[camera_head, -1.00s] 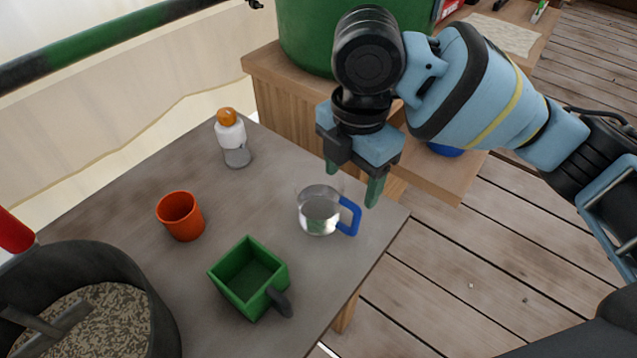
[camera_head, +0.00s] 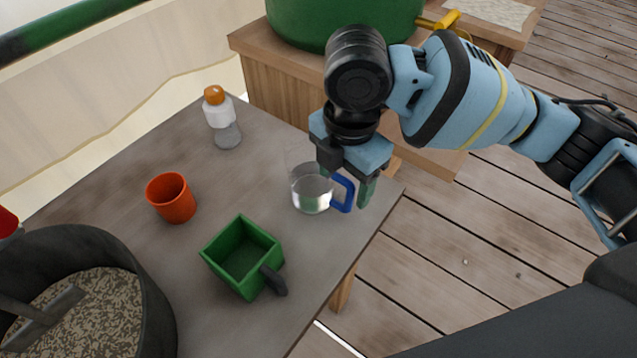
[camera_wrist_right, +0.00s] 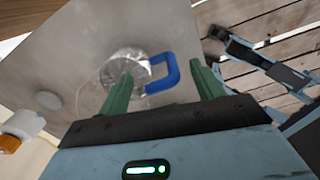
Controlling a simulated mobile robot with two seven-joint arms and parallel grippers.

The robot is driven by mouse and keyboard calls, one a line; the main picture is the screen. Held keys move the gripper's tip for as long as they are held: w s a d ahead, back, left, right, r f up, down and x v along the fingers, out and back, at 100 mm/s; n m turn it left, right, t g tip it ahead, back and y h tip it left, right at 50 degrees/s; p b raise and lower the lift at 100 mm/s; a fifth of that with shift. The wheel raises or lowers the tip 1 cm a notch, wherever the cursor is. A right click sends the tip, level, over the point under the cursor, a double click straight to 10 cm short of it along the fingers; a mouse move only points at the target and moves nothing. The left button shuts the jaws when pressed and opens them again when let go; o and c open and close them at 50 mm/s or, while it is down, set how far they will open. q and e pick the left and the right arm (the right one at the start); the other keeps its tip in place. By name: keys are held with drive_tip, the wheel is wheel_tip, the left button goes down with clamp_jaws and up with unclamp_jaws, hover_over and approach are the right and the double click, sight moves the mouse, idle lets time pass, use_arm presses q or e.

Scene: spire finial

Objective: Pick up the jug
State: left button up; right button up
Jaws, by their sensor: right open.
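The jug (camera_head: 311,192) is clear, with a blue handle (camera_head: 347,192) on its right side. It stands upright on the grey table (camera_head: 250,145) near the right edge. My right gripper (camera_head: 350,190) is open, with green fingers pointing down by the handle. In the right wrist view, the jug (camera_wrist_right: 125,68) lies beyond the left finger, and the blue handle (camera_wrist_right: 168,72) shows between the spread fingers of the right gripper (camera_wrist_right: 165,85). Whether the fingers touch the handle I cannot tell. My left gripper is not in view.
A green square cup (camera_head: 242,255) with a dark handle and an orange cup (camera_head: 171,198) stand left of the jug. A bottle with an orange cap (camera_head: 222,120) is at the back. A dark pot of speckled material (camera_head: 155,290) is at lower left.

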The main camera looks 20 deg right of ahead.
wheel_tip(320, 180, down, 2)
drive_tip(key=shift+f, duration=0.2)
drive_tip(key=shift+c, duration=0.3)
drive_tip(key=c, duration=1.3)
